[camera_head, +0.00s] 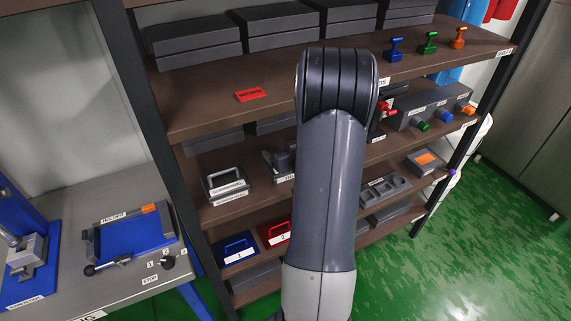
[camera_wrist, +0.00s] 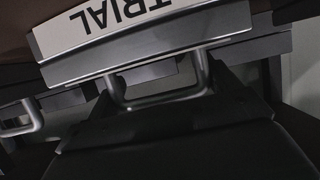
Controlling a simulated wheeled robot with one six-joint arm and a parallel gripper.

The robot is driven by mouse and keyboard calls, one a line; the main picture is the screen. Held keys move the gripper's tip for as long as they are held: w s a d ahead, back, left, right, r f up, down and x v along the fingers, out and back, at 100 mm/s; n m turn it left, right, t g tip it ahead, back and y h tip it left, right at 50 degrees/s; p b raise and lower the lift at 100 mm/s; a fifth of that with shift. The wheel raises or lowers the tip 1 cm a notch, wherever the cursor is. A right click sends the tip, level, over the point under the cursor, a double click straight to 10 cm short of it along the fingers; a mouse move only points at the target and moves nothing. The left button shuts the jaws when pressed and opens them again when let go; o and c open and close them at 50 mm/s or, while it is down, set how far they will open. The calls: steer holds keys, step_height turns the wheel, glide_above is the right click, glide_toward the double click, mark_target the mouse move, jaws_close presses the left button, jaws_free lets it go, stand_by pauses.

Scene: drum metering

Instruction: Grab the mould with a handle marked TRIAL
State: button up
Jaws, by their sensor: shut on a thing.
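The mould marked TRIAL (camera_wrist: 150,52) fills the top of the wrist view, its white label upside down. Its grey metal bar handle (camera_wrist: 168,101) sticks out toward my gripper (camera_wrist: 165,92). My gripper's dark fingers are shut on this handle. The mould seems close to level, and I cannot tell whether it rests on its shelf. In the head view my arm hides the gripper. A grey mould (camera_head: 280,162) shows partly beside my arm on the middle shelf, its label too small to read.
Another handled mould (camera_head: 227,186) stands to the left on the same shelf. Blue (camera_head: 236,249) and red (camera_head: 273,231) handled pieces sit one shelf below. A red tag (camera_head: 250,95) lies above. The left bench (camera_head: 125,293) holds a blue tray (camera_head: 128,237). Green floor is clear at right.

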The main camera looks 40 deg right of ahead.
steer(key=shift+r, duration=0.1)
steer(key=shift+c, duration=1.2)
steer(key=shift+w, duration=0.1)
